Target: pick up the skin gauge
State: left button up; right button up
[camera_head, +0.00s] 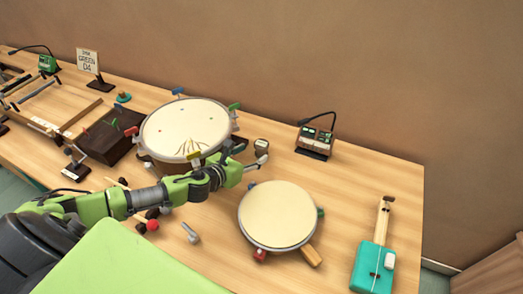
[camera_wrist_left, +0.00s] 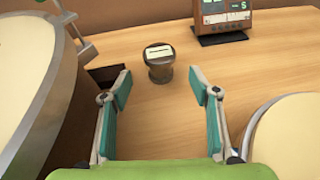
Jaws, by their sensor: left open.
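What I take to be the skin gauge is a small dark round piece with a pale marked top (camera_head: 261,143). It stands upright on the table between the two drums, and the left wrist view also shows it (camera_wrist_left: 159,64). My left gripper (camera_head: 251,154) is open just in front of it. In the left wrist view the gauge sits beyond the two teal-padded fingertips (camera_wrist_left: 160,86), roughly centred between them and not touched. My right gripper is not in view.
A large drum (camera_head: 182,128) with coloured clamps stands left of the gripper. A smaller round drum (camera_head: 277,216) lies to its right. A device with a screen (camera_head: 315,141) stands behind. A teal stringed instrument (camera_head: 374,264) lies far right. The table (camera_head: 350,175) is clear between these.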

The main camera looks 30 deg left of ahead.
aim_at(262, 146)
pick_arm(q)
jog(key=shift+w, duration=0.7)
jog(key=shift+w+d+f, duration=0.1)
jog(key=shift+w+f, duration=0.15)
jog(key=shift+w, duration=0.4)
jog(key=x, duration=0.5)
jog(key=shift+s+f, duration=0.1)
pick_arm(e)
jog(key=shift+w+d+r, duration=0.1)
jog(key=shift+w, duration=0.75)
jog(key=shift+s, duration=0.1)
pick_arm(q)
jog(key=c, duration=1.5)
